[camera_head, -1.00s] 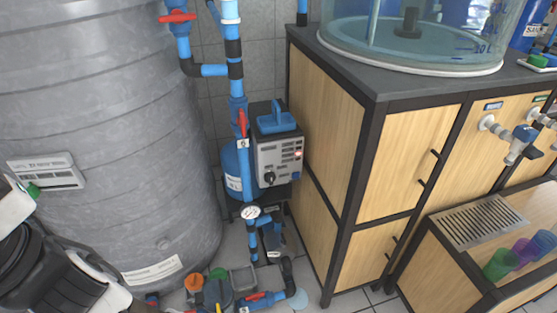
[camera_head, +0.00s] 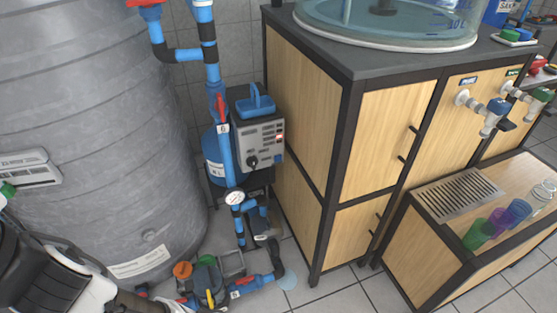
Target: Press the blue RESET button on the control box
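The control box (camera_head: 258,141) is a grey box with a blue handle (camera_head: 256,103) on top. It stands between the large grey tank and the wooden cabinet, behind a blue vertical pipe. Its front panel has a black knob (camera_head: 252,162), a small red light (camera_head: 279,138) and small dark markings. Part of my arm (camera_head: 55,275), white and black, shows at the lower left, well apart from the box. My gripper's fingers are not in view.
The grey tank (camera_head: 85,130) fills the left. The wooden cabinet (camera_head: 310,130) stands close on the box's right. Pumps and piping (camera_head: 225,285) lie on the floor below. A low bench (camera_head: 445,250) with cups is at right. Tiled floor (camera_head: 340,290) shows in front of the cabinet.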

